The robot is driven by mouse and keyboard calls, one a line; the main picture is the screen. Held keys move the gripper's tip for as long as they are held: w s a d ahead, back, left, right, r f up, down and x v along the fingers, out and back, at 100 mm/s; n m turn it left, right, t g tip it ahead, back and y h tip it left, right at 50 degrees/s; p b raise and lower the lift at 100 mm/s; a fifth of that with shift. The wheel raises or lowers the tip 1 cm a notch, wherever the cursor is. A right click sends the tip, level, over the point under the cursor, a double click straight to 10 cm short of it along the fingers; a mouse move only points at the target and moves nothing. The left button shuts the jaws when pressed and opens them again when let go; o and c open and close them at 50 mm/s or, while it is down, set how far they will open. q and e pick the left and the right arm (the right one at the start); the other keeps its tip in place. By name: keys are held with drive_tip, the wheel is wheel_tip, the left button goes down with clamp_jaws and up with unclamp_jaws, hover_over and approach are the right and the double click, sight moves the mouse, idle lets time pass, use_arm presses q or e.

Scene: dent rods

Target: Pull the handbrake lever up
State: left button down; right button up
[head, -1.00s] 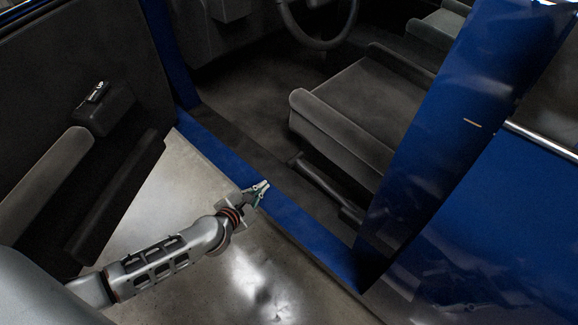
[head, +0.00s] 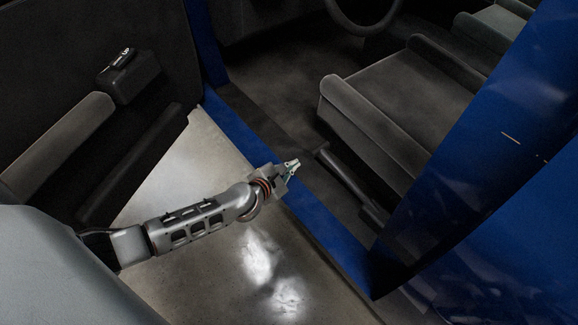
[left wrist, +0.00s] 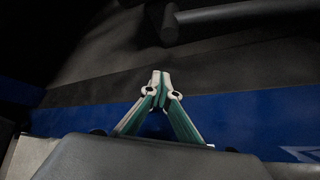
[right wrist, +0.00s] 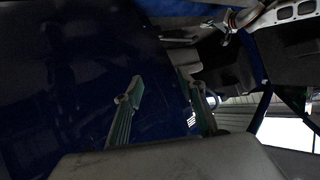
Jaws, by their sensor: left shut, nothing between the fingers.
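The handbrake lever (head: 345,176) is a dark bar lying low on the floor between the blue door sill and the front seat. Its rounded free end points toward the front of the car. My left gripper (head: 295,163) is over the inner edge of the sill, just left of that end and apart from it. In the left wrist view, the left gripper (left wrist: 160,76) has its fingertips together with nothing between them; the lever (left wrist: 235,14) crosses the top. My right gripper (right wrist: 168,90) shows only in the right wrist view, fingers spread and empty.
The blue sill (head: 325,240) runs below the doorway. The seat (head: 395,105) stands beyond the lever, and the blue door pillar (head: 470,165) rises at the right. The open door panel (head: 60,75) is at the left. A steering wheel (head: 365,28) is at the top.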

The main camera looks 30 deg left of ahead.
use_arm(q)
drive_tip(key=shift+w+d+f+b, duration=0.1)
drive_tip(key=shift+w+f+b, duration=0.4)
drive_tip(key=shift+w+f, duration=0.6)
drive_tip(key=r, duration=0.1)
drive_tip(key=d+r, duration=0.1)
drive_tip(key=r+p, duration=0.1)
drive_tip(key=shift+w+d+r, duration=0.2)
drive_tip(key=shift+w+r, duration=0.05)
drive_tip(key=shift+r, duration=0.05)
drive_tip(key=shift+d+r, duration=0.25)
drive_tip(key=shift+r, duration=0.1)
drive_tip(key=shift+s+d, duration=0.1)
drive_tip(key=shift+d, duration=0.1)
use_arm(e)
drive_tip(key=shift+s+a+m, duration=0.1)
drive_tip(key=shift+a+m, duration=0.3)
drive_tip(key=shift+a, duration=0.05)
